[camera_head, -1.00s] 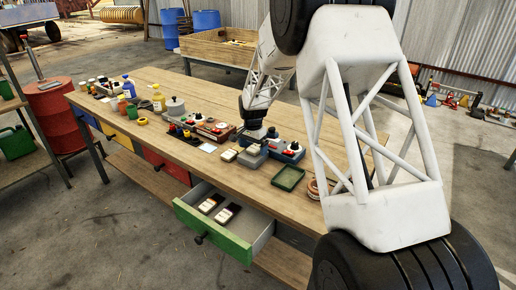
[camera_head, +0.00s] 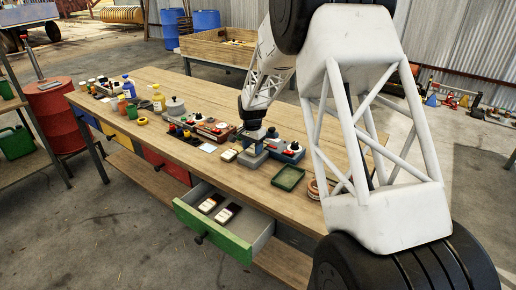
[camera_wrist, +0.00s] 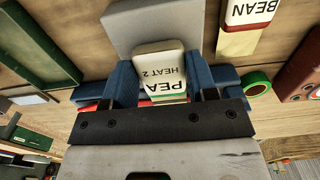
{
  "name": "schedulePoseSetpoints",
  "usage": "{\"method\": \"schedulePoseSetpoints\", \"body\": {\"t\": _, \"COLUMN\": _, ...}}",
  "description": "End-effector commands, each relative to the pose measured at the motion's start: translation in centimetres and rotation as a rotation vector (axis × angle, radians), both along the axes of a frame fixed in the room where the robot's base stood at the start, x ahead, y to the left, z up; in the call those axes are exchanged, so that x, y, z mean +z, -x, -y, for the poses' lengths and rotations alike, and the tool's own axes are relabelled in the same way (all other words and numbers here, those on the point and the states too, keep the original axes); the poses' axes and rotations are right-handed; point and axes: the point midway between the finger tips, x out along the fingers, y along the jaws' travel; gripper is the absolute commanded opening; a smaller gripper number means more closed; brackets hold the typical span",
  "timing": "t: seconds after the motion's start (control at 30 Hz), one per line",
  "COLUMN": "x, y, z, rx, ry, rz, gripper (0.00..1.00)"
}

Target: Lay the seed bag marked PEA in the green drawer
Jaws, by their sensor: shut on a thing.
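The PEA seed bag (camera_wrist: 160,68) is white with a green band and black lettering, upside down in the wrist view. My gripper (camera_wrist: 158,88) is shut on it, one finger on each side. In the head view my gripper (camera_head: 253,152) is over the workbench, behind the green drawer (camera_head: 212,233); the bag is too small there to make out clearly. The green drawer is pulled open at the bench's front, with two dark-and-white packets (camera_head: 226,213) lying inside and bare floor beside them.
A bag marked BEAN (camera_wrist: 255,12) lies near my gripper. A green tray (camera_head: 288,178) sits to its right on the bench (camera_head: 180,90), and a blue-and-grey object (camera_head: 291,152) is close by. Several boxes, bottles and a pot (camera_head: 176,106) stand to the left.

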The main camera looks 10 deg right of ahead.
Motion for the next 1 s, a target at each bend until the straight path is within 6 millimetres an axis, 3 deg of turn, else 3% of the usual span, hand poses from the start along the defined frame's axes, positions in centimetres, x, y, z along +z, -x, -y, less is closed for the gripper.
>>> {"method": "schedulePoseSetpoints", "body": {"t": 1.0, "x": 0.2, "y": 2.5, "z": -2.6, "rx": 0.001, "ry": 0.000, "rz": 0.000, "gripper": 0.39}}
